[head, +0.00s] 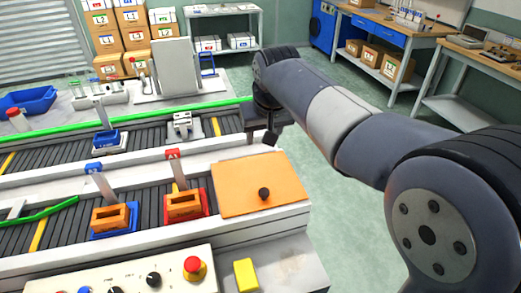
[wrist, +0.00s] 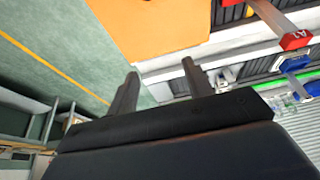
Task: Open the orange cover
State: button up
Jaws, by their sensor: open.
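The orange cover (head: 235,181) is a flat panel lying shut at the right end of the near conveyor. A dark round knob (head: 264,194) stands on it near its front edge. In the wrist view the orange cover (wrist: 165,25) fills the top middle, and its knob is not visible there. My gripper (head: 270,138) hangs beyond the cover's far right corner, above and apart from it. In the wrist view the two fingers of my gripper (wrist: 160,80) are spread with nothing between them.
A red tray (head: 204,207) and a blue tray (head: 128,228) hold orange blocks left of the cover. A tag marked A1 (head: 173,154) stands upright near them. A control panel with a red button (head: 193,265) and a yellow block (head: 246,274) are in front. Green floor is free at right.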

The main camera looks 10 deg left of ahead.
jog(key=x, duration=0.8)
jog(key=shift+a, duration=0.1)
grip_shut()
dwell(0.9)
jog(key=c, duration=1)
grip_release()
jog(key=o, duration=1)
jog(key=v, duration=1.1)
